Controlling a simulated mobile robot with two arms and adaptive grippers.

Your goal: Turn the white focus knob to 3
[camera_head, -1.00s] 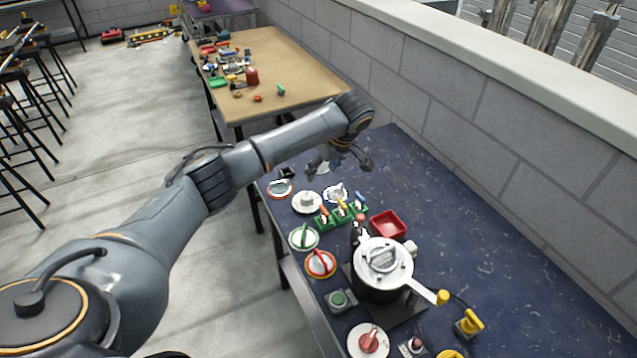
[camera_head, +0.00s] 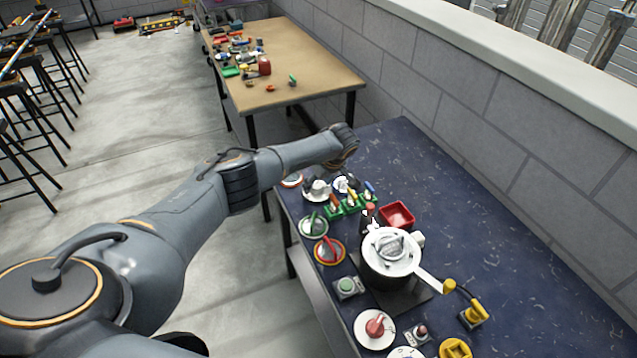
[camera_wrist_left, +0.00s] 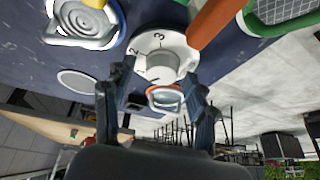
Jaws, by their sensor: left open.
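The white focus knob (camera_head: 319,187) sits on a round white dial near the far left end of the blue table. In the left wrist view the knob (camera_wrist_left: 160,64) is a pale cylinder on a dial with printed numbers 1, 2 and 3. My left gripper (camera_head: 338,170) hangs above the dial, its fingers mostly hidden by the arm in the head view. In the left wrist view its two fingers (camera_wrist_left: 153,92) are open, one on each side of the knob; I cannot tell whether they touch it. My right gripper is not in view.
Close by are another white dial (camera_head: 341,184), a red-rimmed dial (camera_head: 292,180), and a green block with coloured handles (camera_head: 350,206). The table's right side is clear.

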